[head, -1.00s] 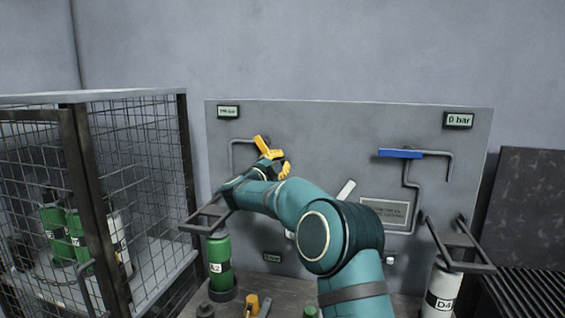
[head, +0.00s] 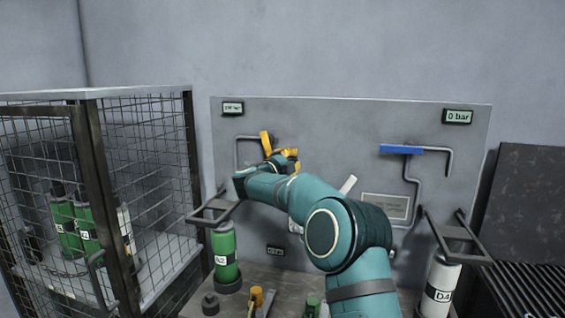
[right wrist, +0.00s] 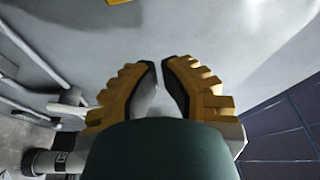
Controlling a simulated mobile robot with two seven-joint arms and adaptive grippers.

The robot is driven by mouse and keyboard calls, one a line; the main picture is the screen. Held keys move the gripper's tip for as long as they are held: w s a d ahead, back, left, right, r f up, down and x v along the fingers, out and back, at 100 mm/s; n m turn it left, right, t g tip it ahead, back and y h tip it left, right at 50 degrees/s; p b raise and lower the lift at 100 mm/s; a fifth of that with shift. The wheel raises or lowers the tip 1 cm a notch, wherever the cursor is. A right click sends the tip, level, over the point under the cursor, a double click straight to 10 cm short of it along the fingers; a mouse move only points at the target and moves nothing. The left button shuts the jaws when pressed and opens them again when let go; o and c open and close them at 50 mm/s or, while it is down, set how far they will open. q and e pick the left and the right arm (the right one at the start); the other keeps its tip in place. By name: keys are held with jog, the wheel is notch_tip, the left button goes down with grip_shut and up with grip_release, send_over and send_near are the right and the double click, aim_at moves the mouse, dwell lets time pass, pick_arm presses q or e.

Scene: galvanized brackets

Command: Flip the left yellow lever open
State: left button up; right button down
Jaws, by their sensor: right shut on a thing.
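The left yellow lever (head: 266,142) is on the upper left of the grey panel (head: 330,120), by a bent pipe, and stands nearly upright. The exact contact is hard to make out in the head view. In the right wrist view the two fingers (right wrist: 160,66) are close together with a narrow gap, and a yellow piece shows at the top edge. My left gripper is not in view.
A blue lever (head: 400,149) lies level at the panel's right. A white lever (head: 348,185) is lower, near my arm. A mesh cage (head: 92,115) with green cylinders stands left. A green cylinder (head: 224,250) and a white cylinder (head: 440,280) stand before the panel.

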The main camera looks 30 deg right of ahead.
jog(key=v, duration=0.9)
jog(key=shift+w+a+f, duration=0.15)
jog(key=shift+a, duration=0.25)
